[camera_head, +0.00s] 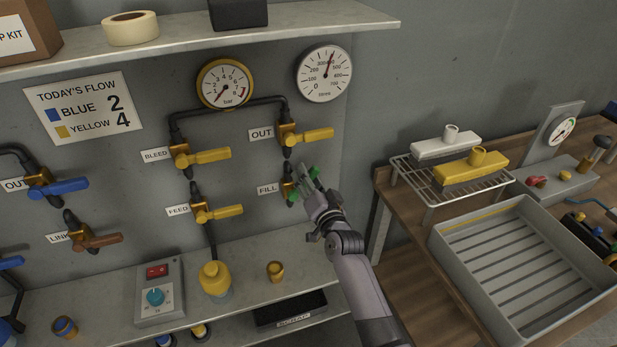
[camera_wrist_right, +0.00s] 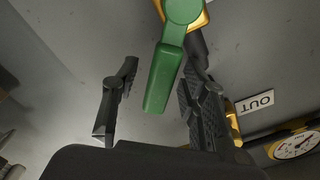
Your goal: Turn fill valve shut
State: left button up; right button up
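The fill valve's green handle (camera_head: 293,196) is on the grey wall panel, right of the FILL label (camera_head: 267,188). My right gripper (camera_head: 307,178) is at this valve and hides part of the handle. In the right wrist view, the green handle (camera_wrist_right: 164,78) runs down from its pivot between the two fingers of my right gripper (camera_wrist_right: 158,92). The fingers are open, with a visible gap to the handle on the left side. Whether the right finger touches it is hard to tell. My left gripper is not in view.
Yellow OUT (camera_head: 310,136), bleed (camera_head: 205,156) and feed (camera_head: 219,212) handles are nearby. A yellow-rimmed bar gauge (camera_head: 225,83) and a white gauge (camera_head: 324,73) hang above. Below, a ledge holds a switch box (camera_head: 160,290) and a brass cup (camera_head: 275,271). A grey tray (camera_head: 449,244) stands right.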

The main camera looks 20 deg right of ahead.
jog(key=shift+w, duration=0.2)
jog(key=shift+c, duration=0.6)
grip_shut()
